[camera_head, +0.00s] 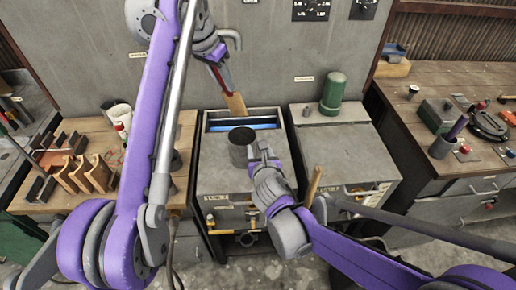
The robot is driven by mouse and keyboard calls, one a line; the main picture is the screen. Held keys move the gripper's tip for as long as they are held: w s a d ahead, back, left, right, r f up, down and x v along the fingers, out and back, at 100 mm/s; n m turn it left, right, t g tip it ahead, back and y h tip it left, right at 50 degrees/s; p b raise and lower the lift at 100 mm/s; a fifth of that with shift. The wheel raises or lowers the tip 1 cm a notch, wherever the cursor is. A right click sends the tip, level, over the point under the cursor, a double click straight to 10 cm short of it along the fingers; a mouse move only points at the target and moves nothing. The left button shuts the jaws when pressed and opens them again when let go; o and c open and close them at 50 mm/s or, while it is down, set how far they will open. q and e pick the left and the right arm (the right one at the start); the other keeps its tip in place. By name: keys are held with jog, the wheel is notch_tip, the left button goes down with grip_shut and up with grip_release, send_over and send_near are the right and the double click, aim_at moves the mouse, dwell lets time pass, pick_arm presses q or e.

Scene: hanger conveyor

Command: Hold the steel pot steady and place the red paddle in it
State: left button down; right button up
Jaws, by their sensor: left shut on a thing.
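The steel pot (238,156), a dark grey open cylinder, stands upright on the front of the middle cabinet's top. The red paddle (234,104) has a red upper part and a tan lower end. My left gripper (217,61) is shut on its upper part and holds it above and behind the pot, tilted, with the tan end down. My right gripper (262,153) is at the pot's right side, close against it. Whether its fingers grip the wall cannot be told.
Behind the pot, the cabinet top has an opening with blue inside (243,122). A green cylinder (333,92) stands on the right cabinet. The left bench holds wooden pieces (84,176) and a white-red container (121,130). The right cabinet's front top (350,150) is clear.

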aim_at(253, 133)
jog(key=x, duration=1.2)
jog(key=shift+w+a, duration=0.1)
grip_shut()
